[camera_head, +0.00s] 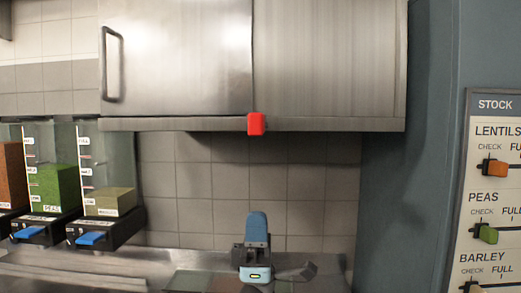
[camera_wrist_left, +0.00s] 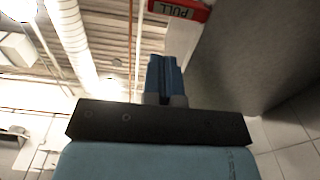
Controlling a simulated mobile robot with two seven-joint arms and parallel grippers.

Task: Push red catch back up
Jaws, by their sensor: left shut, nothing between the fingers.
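The red catch (camera_head: 256,123) sits at the bottom edge of the steel wall cabinet (camera_head: 330,60), at the seam between its two front panels. My left gripper (camera_head: 257,218) is below the catch in the head view, with blue fingers pointing up, shut and empty. In the left wrist view its fingers (camera_wrist_left: 163,72) are together, with a visible gap between them and the catch. My right gripper is in neither view.
Clear dispensers with brown, green (camera_head: 56,185) and pale contents stand at the left. A vertical handle (camera_head: 111,65) is on the left cabinet panel. A stock board (camera_head: 495,190) with sliders is at the right. The tiled wall (camera_head: 305,180) below the cabinet is bare.

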